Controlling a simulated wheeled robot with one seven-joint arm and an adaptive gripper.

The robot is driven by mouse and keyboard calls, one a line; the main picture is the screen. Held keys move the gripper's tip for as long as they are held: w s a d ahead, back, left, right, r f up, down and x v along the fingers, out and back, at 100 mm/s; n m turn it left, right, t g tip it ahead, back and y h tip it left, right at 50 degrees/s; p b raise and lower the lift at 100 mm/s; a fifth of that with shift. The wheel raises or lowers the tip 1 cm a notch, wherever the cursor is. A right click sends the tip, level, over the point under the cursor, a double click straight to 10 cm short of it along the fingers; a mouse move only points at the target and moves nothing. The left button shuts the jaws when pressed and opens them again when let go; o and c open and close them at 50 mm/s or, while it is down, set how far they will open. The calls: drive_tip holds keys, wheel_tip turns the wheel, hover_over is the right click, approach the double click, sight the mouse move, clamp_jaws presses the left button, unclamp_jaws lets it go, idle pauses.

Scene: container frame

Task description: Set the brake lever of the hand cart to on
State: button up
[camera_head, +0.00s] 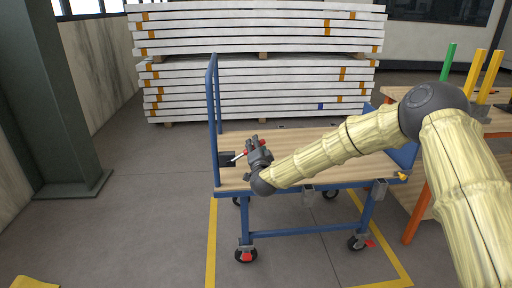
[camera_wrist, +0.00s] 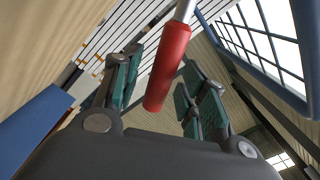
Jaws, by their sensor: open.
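The hand cart has a blue frame and a wooden deck (camera_head: 320,145). A dark bracket (camera_head: 227,159) sits at the deck's left end, by the blue push handle (camera_head: 213,110). The brake lever (camera_head: 238,156) is a pale rod that leans up to the right from the bracket toward my gripper (camera_head: 253,143). In the wrist view the lever's red grip (camera_wrist: 167,68) and metal rod stand between or just in front of my open fingers (camera_wrist: 160,90). I cannot tell whether a finger touches the grip. My gripper is low over the deck's left part.
Stacked white panels (camera_head: 260,85) stand behind the cart. A dark green column (camera_head: 60,100) is at left. A wooden bench (camera_head: 420,220) with green and yellow posts is at right. The cart stands on castors (camera_head: 246,255) with red tabs. The floor at front left is mostly clear.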

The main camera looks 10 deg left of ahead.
drive_tip(key=s+d, duration=0.2)
drive_tip(key=s, duration=0.9)
drive_tip(key=shift+d, duration=0.1)
